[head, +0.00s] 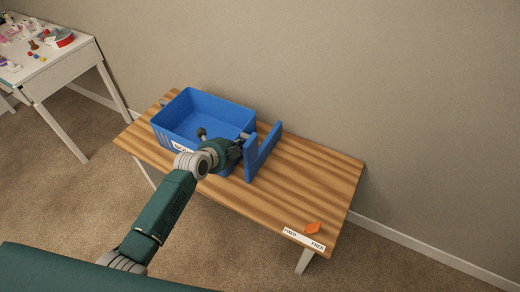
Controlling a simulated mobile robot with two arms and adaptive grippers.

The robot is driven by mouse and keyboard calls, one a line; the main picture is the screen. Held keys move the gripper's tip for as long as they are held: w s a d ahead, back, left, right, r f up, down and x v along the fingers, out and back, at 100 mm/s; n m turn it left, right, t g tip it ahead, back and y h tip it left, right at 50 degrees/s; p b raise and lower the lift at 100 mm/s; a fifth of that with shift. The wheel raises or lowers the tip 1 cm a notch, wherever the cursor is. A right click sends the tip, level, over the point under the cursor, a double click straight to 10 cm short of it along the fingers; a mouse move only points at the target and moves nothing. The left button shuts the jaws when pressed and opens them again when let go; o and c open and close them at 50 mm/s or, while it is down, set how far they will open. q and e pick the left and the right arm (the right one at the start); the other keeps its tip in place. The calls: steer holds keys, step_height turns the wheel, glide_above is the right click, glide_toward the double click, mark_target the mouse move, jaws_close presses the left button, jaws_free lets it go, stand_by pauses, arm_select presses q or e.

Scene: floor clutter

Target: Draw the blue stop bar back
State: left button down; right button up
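A blue bar-like piece (268,146) with two raised ends stands on the wooden bench, close to the right side of a blue crate (226,108); it looks like the stop bar. My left gripper (241,143) is between the crate's front right corner and the bar's near end. Its dark fingers are small and partly hidden by my wrist, so I cannot tell whether they are open or touch the bar. My arm covers part of the crate's front and its white label (184,148). My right gripper is not in view.
A wall runs behind. A white table (50,75) with small items stands at far left.

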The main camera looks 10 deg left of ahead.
arm_select(q)
steer(key=shift+s+d+p, duration=0.25)
steer(key=shift+d+p, duration=0.05)
steer(key=shift+d, duration=0.45)
steer(key=shift+s+d+p, duration=0.25)
steer(key=shift+d, duration=0.45)
steer(key=shift+s+d+p, duration=0.25)
steer(key=shift+d+p, duration=0.05)
steer(key=shift+d, duration=0.45)
